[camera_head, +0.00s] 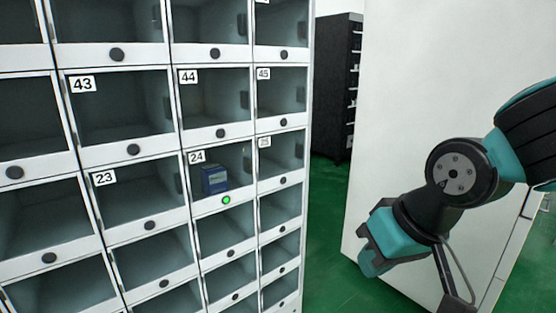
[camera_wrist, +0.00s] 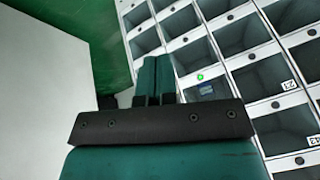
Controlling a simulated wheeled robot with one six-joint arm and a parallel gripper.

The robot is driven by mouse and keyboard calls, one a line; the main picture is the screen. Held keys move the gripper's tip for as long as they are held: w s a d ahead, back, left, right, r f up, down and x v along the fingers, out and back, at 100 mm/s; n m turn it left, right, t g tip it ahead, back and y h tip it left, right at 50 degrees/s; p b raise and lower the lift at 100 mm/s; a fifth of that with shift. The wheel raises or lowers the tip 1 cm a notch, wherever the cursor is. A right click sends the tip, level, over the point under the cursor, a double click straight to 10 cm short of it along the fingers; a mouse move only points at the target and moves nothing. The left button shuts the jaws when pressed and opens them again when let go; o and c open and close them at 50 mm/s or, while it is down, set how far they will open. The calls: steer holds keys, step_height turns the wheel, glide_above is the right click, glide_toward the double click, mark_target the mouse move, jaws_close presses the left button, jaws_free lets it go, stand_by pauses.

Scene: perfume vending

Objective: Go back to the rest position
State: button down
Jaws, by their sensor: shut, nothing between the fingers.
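My gripper (camera_head: 370,262) is at the right in the head view, pointing down and left, clear of the cabinet and in front of a white panel. In the wrist view my gripper (camera_wrist: 154,62) shows its two teal fingers side by side, shut with nothing between them. A small blue box (camera_head: 214,179) stands inside compartment 24 of the white locker cabinet (camera_head: 310,130). The box also shows in the wrist view (camera_wrist: 206,90), small and blurred. A green light (camera_head: 226,200) glows below that compartment.
The other compartments in view, such as 43 (camera_head: 120,115) and 23 (camera_head: 130,185), look empty. A white panel (camera_head: 400,120) stands behind my arm. A dark shelf unit (camera_head: 337,90) stands farther back. Green floor (camera_head: 325,220) is free between cabinet and panel.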

steer(key=s+d+r+n+g, duration=0.2)
steer(key=s+n+g, duration=0.15)
steer(key=s, duration=0.95)
step_height(320, 180, up, 11)
steer(key=w+p, duration=0.1)
steer(key=p, duration=1.1)
steer(key=shift+a+r, duration=0.2)
steer(key=shift+a, duration=0.1)
